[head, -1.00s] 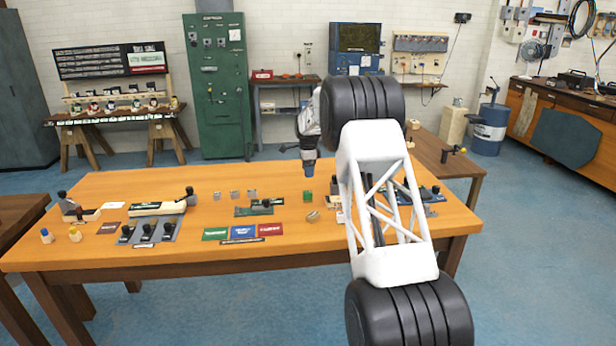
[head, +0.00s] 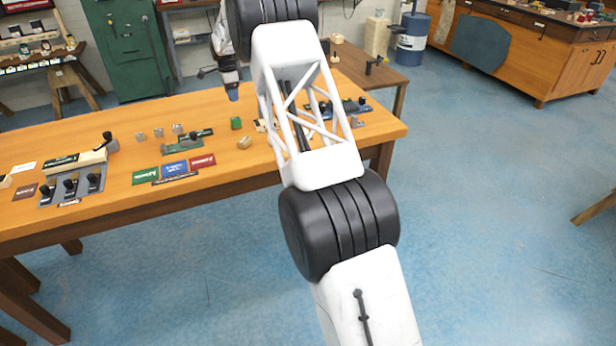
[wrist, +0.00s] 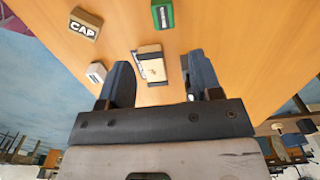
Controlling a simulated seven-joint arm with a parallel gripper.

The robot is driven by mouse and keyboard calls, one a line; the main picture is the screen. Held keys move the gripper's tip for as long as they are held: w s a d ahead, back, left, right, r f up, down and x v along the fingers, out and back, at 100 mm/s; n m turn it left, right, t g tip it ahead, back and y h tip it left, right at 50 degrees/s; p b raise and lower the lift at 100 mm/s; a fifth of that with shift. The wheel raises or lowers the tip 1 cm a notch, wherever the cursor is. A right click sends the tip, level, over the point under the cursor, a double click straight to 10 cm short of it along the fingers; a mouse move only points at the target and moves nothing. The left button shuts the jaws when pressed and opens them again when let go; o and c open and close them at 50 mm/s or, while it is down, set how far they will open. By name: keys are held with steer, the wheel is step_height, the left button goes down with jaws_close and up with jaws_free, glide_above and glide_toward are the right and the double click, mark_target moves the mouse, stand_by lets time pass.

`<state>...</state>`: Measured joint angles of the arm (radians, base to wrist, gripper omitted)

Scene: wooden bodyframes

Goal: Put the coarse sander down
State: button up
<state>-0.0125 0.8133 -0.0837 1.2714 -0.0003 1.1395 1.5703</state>
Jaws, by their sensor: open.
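My gripper (wrist: 160,62) is open, its two dark fingers apart above the wooden table. A small block with a wooden-coloured top and a white-labelled side (wrist: 152,65) shows between and beyond the fingertips in the wrist view. It appears to rest on the table; its label is too small to read, so I cannot tell whether it is the coarse sander. In the head view my gripper (head: 232,93) hangs over the table behind a green block (head: 236,123). My arm hides part of the table to its right.
The wrist view shows a green labelled block (wrist: 163,14), a beige block marked CAP (wrist: 85,24) and a small white-topped block (wrist: 96,72). Green, blue (head: 174,169) and red cards lie near the table's front edge. A grey switch panel (head: 70,188) stands left.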

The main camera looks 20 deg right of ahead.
steer(key=s+r+n, duration=0.3)
steer(key=s+r, duration=0.5)
steer(key=s, duration=0.4)
steer(key=s+d+r+n+t, duration=0.1)
steer(key=s+r+n, duration=0.2)
steer(key=s+r, duration=0.7)
steer(key=s+r+n, duration=0.3)
steer(key=s+r, duration=0.2)
steer(key=s, duration=1)
steer(key=s+f+n, duration=0.2)
steer(key=s+n, duration=0.1)
steer(key=s, duration=1.1)
steer(key=s+f+n+t, duration=0.1)
steer(key=s+f+n, duration=0.1)
steer(key=s, duration=1.2)
steer(key=s+f+n, duration=0.3)
steer(key=s, duration=1.2)
steer(key=shift+d+f+n+t, duration=0.15)
steer(key=shift+d+n+t, duration=0.15)
steer(key=shift+d, duration=0.1)
steer(key=shift+o, duration=0.5)
steer(key=shift+w, duration=0.1)
